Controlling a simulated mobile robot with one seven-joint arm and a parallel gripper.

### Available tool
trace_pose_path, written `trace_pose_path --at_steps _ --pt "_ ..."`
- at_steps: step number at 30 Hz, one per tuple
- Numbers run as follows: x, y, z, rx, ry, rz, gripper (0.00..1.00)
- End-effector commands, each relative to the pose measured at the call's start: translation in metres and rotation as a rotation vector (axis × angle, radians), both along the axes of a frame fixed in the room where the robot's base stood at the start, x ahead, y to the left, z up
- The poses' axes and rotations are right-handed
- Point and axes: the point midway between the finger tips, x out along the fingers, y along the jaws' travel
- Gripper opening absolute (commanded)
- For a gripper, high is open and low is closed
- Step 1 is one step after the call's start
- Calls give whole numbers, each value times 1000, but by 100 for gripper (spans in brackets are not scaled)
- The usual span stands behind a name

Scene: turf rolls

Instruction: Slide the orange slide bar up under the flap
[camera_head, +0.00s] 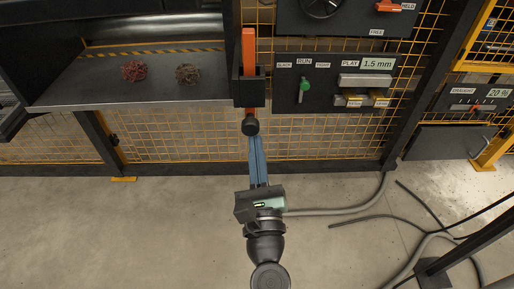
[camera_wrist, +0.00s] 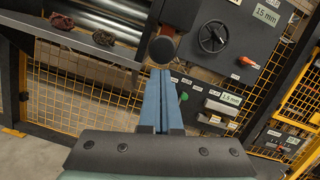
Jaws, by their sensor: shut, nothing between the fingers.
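The orange slide bar (camera_head: 248,52) stands upright in a black bracket (camera_head: 249,92) at the right end of the shelf. A round black knob (camera_head: 251,126) hangs below the bracket; it also shows in the wrist view (camera_wrist: 163,49). My gripper (camera_head: 254,138) is shut and empty, its blue fingers pointing up with the tips just below the knob. In the wrist view the fingertips (camera_wrist: 160,73) are close under the knob; I cannot tell if they touch. I cannot make out the flap for certain.
The dark shelf (camera_head: 95,85) left of the bracket bears a red tangle (camera_head: 135,71) and a brown tangle (camera_head: 187,74). A control panel (camera_head: 335,101) with a green lever (camera_head: 304,86) is close on the right. Yellow mesh stands behind. Cables (camera_head: 385,217) lie on the floor at right.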

Motion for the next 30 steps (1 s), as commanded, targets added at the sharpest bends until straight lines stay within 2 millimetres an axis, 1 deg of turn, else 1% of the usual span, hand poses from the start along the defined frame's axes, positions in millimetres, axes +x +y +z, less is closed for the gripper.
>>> trace_pose_path --at_steps 4,8,11,15,24,27,30 --pt "0 0 2 0 0 0 0" --pt "0 0 12 0 0 0 0" --pt "0 0 25 1 -1 0 0" --pt "0 1 49 1 -3 2 0" --pt "0 0 95 0 -5 1 0" --pt "0 0 105 -1 -5 2 0" --pt "0 0 108 -1 -5 2 0"
